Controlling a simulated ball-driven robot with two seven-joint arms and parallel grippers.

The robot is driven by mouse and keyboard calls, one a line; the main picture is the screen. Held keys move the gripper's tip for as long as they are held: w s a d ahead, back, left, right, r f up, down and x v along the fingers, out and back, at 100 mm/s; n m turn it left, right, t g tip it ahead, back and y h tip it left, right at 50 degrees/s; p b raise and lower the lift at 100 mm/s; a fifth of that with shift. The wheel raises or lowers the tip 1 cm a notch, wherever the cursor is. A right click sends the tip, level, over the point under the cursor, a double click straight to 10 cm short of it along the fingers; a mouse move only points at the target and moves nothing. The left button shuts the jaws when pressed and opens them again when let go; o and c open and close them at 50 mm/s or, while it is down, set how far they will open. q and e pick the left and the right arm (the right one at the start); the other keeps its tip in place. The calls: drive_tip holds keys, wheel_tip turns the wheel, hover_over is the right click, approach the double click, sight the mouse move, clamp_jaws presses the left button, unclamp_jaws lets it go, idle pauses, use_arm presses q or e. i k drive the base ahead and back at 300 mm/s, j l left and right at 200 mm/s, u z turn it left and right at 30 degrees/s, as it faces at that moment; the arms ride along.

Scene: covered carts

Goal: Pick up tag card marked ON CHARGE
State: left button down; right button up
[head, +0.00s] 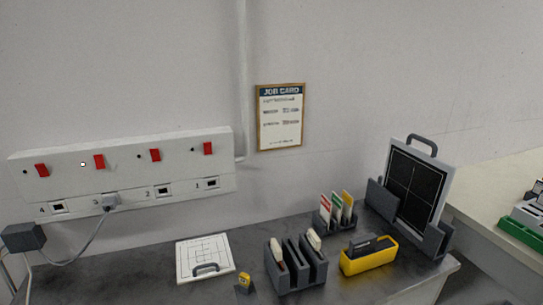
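Several upright tag cards stand in a small dark grey rack (322,222) on the dark countertop. Neither of my grippers shows in the head view.
A larger grey slotted holder (297,272) and a yellow tray (369,262) stand in front of the card rack. A framed black panel (413,185) leans at the right. A white square board (204,257) lies left. A switch panel (125,167) is on the wall.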

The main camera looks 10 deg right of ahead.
sight(348, 205)
drive_tip(key=i+l+z, duration=0.15)
drive_tip(key=l, duration=0.2)
drive_tip(key=l+z, duration=0.15)
drive_tip(key=l, duration=0.25)
drive_tip(key=i+l+z, duration=0.1)
drive_tip(key=l, duration=0.25)
drive_tip(key=i+l+z, duration=0.15)
drive_tip(key=i+l, duration=0.05)
drive_tip(key=l, duration=0.1)
